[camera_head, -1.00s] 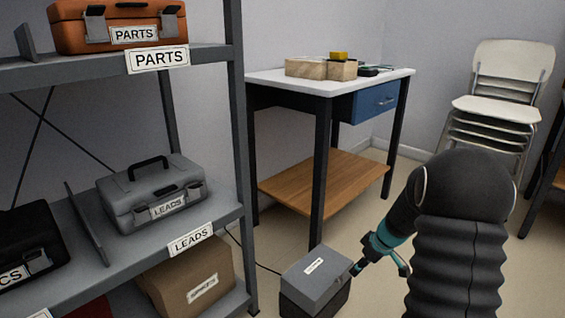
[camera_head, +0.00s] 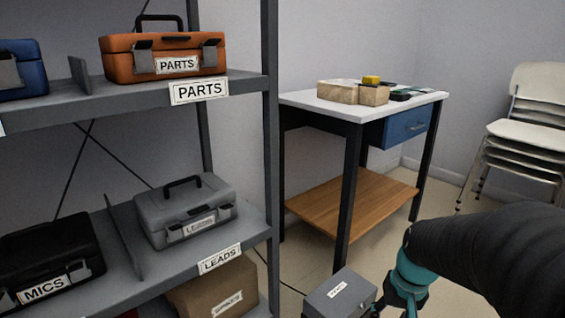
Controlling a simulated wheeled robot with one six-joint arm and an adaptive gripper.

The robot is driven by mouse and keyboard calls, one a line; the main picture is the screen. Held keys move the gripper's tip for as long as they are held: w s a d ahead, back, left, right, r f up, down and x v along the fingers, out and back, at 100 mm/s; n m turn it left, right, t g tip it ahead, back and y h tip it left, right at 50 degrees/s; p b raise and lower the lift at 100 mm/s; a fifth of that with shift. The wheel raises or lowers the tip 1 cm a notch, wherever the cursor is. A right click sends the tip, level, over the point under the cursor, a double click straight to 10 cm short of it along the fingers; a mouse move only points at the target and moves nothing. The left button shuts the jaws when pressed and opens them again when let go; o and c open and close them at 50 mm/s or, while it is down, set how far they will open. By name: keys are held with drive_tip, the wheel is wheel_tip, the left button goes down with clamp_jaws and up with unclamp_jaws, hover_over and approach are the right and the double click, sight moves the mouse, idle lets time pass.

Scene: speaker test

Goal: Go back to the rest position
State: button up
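My arm comes in from the lower right, and its teal wrist and my gripper (camera_head: 382,305) point down at the bottom edge of the view. The fingertips are small and partly cut off, so I cannot tell whether they are open or shut. A small grey box (camera_head: 340,296) with a white label is just left of my gripper, near the floor. I cannot tell whether the gripper touches it.
A grey shelf rack (camera_head: 271,150) on the left holds an orange PARTS case (camera_head: 125,62), a grey LEADS case (camera_head: 160,212), a black MICS case (camera_head: 75,255) and a blue case (camera_head: 30,88). A white-topped table (camera_head: 310,102) stands behind. Stacked chairs (camera_head: 530,135) are at right.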

drive_tip(key=s+a+r+n+t+p, duration=0.1)
drive_tip(key=s+a+r+t+p, duration=0.1)
drive_tip(key=s+r, duration=0.3)
drive_tip(key=s+a+r+n+t+p, duration=0.1)
drive_tip(key=s+a+r+p, duration=0.3)
drive_tip(key=r, duration=0.8)
drive_tip(key=shift+s+a+r+t+h, duration=0.2)
drive_tip(key=shift+s+t+h, duration=0.2)
drive_tip(key=shift+s+t, duration=0.4)
